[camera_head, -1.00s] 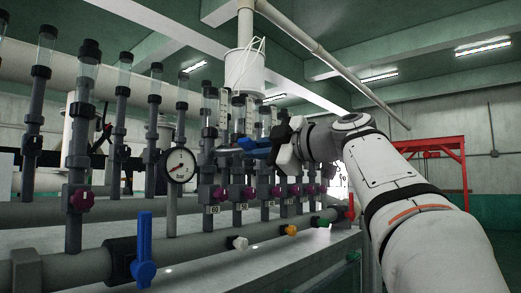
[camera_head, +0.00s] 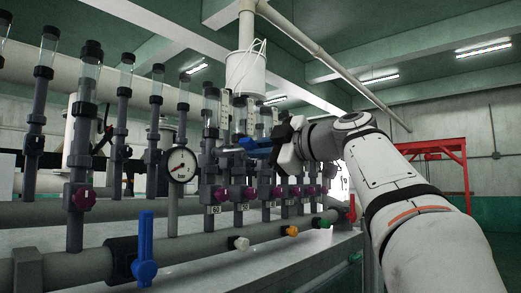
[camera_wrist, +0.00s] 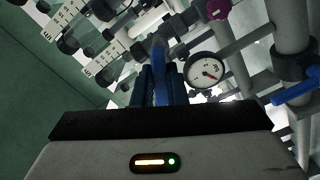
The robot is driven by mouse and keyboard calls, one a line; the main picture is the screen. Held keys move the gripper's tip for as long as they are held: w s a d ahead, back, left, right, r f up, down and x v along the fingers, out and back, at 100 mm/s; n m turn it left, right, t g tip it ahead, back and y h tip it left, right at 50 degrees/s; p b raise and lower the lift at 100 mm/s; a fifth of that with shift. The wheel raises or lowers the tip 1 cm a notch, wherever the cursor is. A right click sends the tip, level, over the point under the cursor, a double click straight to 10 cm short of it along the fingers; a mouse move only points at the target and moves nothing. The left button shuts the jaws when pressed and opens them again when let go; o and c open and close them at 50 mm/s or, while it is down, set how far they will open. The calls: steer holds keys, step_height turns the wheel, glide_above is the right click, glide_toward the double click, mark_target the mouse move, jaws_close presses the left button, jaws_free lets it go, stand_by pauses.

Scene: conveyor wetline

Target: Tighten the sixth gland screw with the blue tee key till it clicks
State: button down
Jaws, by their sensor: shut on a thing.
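My gripper (camera_head: 281,144) is shut on the blue tee key (camera_head: 256,144) in the head view. The key points left toward the row of upright tubes, at the height of their dark fittings. In the wrist view the blue key (camera_wrist: 160,58) stands between the dark jaws (camera_wrist: 160,85) and runs up toward the fittings. The far end of the key meets or overlaps a tube fitting (camera_head: 209,145); I cannot tell whether it sits on a screw. The sixth gland screw itself is hidden or too small to make out.
A round gauge (camera_head: 179,164) stands left of the key, and shows in the wrist view (camera_wrist: 206,71). A blue lever valve (camera_head: 144,248) sits on the lower front pipe. Purple knobs (camera_head: 84,198) line the tubes. A red frame (camera_head: 447,165) stands at the far right.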

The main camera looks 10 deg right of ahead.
steer(key=shift+x, duration=0.9)
steer(key=c, duration=2)
jaws_free()
jaws_close()
steer(key=shift+a+m, duration=0.1)
steer(key=shift+m, duration=0.2)
steer(key=m, duration=0.4)
steer(key=shift+f, duration=0.1)
steer(key=m, duration=0.4)
steer(key=shift+a, duration=0.1)
steer(key=shift+f+n+b, duration=0.1)
steer(key=shift+n+b, duration=0.3)
steer(key=shift+b, duration=0.1)
